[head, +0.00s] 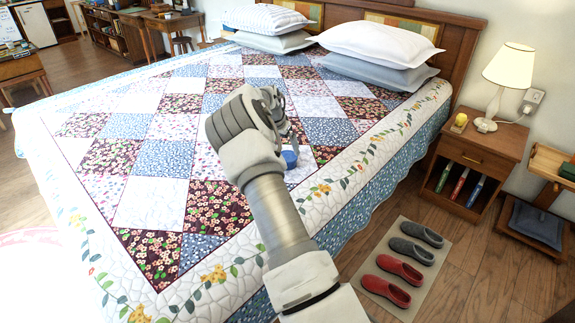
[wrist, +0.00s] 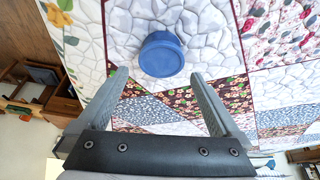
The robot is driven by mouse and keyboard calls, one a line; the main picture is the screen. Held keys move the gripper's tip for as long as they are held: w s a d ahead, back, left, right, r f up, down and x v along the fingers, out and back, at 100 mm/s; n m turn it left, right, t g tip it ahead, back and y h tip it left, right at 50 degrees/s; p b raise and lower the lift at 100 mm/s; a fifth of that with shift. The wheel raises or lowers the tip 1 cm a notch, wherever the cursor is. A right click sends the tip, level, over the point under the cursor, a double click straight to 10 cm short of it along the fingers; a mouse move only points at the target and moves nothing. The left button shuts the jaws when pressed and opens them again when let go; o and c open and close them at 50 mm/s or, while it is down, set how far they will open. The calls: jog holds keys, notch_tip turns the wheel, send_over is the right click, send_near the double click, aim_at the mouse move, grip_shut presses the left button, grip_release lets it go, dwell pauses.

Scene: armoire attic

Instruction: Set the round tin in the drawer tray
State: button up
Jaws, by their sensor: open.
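The round tin (wrist: 161,55) is blue and sits on the quilt of the bed, just beyond and between my fingertips in the wrist view. In the head view, the tin (head: 290,158) is partly hidden behind my gripper. My gripper (wrist: 160,76) is open and empty above the quilt; in the head view it (head: 287,128) is over the middle of the bed. A wooden nightstand (head: 498,148) with a drawer front (head: 462,156) stands right of the bed; the drawer looks shut. I cannot make out a drawer tray for certain.
A lamp (head: 505,75) and a small yellow thing (head: 459,121) stand on the nightstand. A wooden stand (head: 552,160) is at the far right. Pillows (head: 372,42) lie at the headboard. Slippers (head: 386,290) rest on a floor mat (head: 432,263).

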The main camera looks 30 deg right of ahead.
aim_at(287, 156)
jog(key=b+x, duration=0.1)
jog(key=x, duration=0.5)
jog(key=shift+w+d+f+b, duration=0.1)
jog(key=shift+f+b, duration=0.2)
jog(key=shift+f, duration=0.1)
jog(key=c, duration=1.3)
